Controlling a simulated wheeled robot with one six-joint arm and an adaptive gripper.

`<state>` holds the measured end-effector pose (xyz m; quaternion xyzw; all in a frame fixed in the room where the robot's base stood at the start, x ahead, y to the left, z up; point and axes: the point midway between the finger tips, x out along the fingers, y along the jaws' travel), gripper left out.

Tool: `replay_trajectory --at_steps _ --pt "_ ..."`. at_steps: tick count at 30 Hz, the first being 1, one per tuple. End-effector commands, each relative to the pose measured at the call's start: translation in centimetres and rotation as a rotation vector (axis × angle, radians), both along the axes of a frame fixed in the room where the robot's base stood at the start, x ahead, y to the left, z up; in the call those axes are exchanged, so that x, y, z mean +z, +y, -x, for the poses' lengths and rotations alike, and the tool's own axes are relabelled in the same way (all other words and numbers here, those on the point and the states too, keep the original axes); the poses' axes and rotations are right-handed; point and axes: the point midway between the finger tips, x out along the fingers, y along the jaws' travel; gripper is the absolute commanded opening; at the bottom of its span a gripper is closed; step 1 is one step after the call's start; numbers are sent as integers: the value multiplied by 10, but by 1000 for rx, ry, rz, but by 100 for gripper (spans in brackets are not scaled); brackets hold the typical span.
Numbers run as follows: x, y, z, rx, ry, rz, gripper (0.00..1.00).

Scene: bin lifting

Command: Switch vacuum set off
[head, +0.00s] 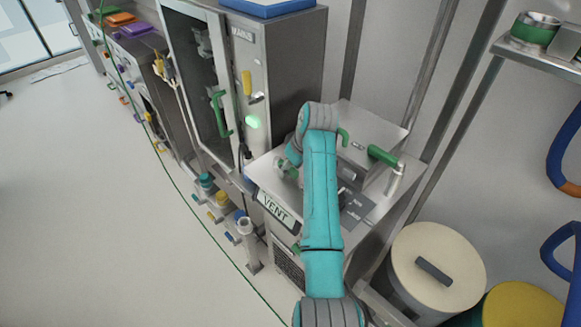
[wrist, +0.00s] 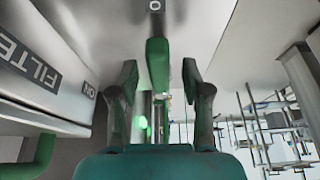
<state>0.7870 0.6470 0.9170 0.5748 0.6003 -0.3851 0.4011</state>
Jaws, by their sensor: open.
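My gripper (wrist: 159,67) is open in the wrist view, with one finger on each side of a green handle (wrist: 157,55). The handle lies between the fingertips, with visible gaps on both sides. A dark round "O" mark (wrist: 155,5) shows above the handle on a pale surface. In the head view my teal-covered arm reaches over a steel unit (head: 377,122) with a "VENT" plate (head: 277,208). Part of my gripper shows left of the arm; its fingertips and the handle between them are hard to make out there. Which part is the vacuum switch cannot be told.
A steel cabinet (head: 291,65) with a glass door and a lit green lamp (head: 253,121) stands behind. A green-handled pipe (head: 383,156) is on the unit's right. A lidded drum (head: 436,256) stands lower right. The floor (head: 95,220) at left is mostly clear.

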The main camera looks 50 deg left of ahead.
Motion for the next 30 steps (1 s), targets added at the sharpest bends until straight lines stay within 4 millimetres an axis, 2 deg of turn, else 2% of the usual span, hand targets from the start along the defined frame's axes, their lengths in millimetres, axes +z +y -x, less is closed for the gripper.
replay_trajectory --at_steps 12,18,23,30 --pt "70 -28 -2 -1 -3 -3 48" --pt "96 -39 -3 -1 0 -1 48" --pt "104 -43 -2 -1 0 0 48" --pt "105 -44 -2 -1 0 0 48"
